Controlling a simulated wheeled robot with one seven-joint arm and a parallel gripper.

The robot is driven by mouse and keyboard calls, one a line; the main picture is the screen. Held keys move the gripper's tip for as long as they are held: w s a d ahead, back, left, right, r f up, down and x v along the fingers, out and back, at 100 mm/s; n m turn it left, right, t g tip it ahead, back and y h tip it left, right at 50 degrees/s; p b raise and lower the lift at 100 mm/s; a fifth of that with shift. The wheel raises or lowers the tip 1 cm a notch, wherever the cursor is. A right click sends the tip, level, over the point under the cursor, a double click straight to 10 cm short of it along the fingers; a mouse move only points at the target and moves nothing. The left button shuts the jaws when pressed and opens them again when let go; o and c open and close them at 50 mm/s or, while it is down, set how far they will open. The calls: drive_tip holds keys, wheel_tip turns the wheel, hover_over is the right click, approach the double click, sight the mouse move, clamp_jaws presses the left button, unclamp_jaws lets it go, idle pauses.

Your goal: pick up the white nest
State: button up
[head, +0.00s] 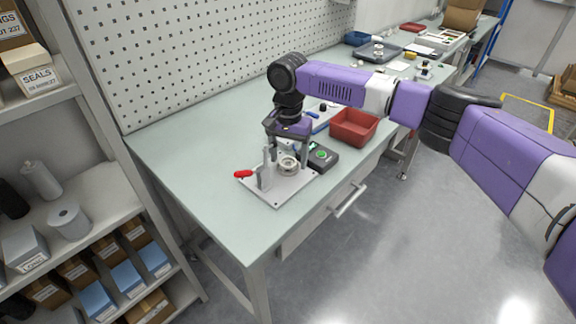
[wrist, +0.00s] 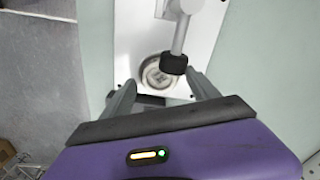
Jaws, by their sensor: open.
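The white nest (head: 288,164) is a small pale ring-shaped holder on a light metal plate (head: 277,197) on the bench. In the wrist view the nest (wrist: 158,73) sits on the white plate (wrist: 133,32), partly covered by the black tip of a clamp arm (wrist: 178,42). The clamp (head: 265,170) stands left of the nest in the head view and has a red handle (head: 243,174). My gripper (head: 288,152) is above the nest, pointing down.
A dark box with a green button (head: 321,155) stands right of the plate. A red bin (head: 354,127) is behind it. A perforated panel (head: 215,50) rises along the back. The bench's front left surface (head: 222,215) is clear.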

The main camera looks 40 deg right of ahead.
clamp_jaws()
drive_tip(key=shift+r, duration=0.15)
